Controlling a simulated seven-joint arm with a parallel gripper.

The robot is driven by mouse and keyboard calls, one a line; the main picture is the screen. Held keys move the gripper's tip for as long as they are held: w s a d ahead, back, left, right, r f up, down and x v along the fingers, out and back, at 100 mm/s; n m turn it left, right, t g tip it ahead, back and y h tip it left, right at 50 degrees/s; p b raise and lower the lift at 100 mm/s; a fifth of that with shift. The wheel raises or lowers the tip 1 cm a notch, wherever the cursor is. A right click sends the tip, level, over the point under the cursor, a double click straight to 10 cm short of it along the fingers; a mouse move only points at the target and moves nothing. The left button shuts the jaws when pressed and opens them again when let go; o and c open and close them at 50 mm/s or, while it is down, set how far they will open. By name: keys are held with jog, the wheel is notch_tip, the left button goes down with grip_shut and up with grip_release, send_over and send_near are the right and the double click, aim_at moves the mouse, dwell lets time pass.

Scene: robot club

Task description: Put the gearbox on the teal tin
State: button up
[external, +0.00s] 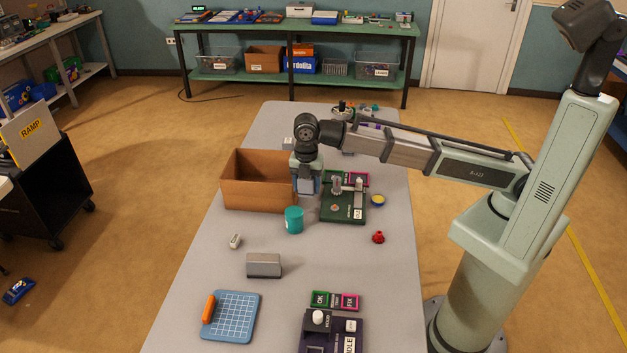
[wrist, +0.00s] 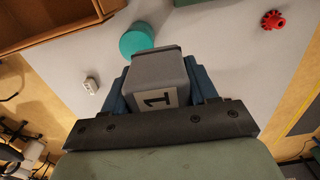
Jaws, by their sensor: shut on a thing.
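My gripper (external: 306,187) points down over the table, just behind the teal tin and beside the cardboard box. In the wrist view my gripper (wrist: 155,92) is shut on a grey block-shaped gearbox (wrist: 150,72) with a white label reading "1". Blue fingers press on its two sides. The teal tin (external: 294,221) stands upright on the grey table, a little in front of my gripper. In the wrist view the teal tin (wrist: 136,38) shows just beyond the gearbox, which hides part of it. I cannot tell the height gap between them.
An open cardboard box (external: 245,193) stands to the left. A green gear board (external: 343,209) lies to the right. A red part (external: 378,237), a small white block (external: 235,240) and a grey metal box (external: 263,265) sit nearby. The table between these is clear.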

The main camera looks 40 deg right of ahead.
aim_at(294, 212)
jog(key=w+a+r, duration=0.2)
jog(key=w+a, duration=0.1)
jog(key=shift+s+a+f, duration=0.1)
jog(key=shift+a+f, duration=0.05)
jog(key=shift+f, duration=4.9)
jog(key=shift+f, duration=0.1)
jog(key=o, duration=1.2)
notch_tip(294, 212, up, 12)
jog(key=shift+r, duration=0.15)
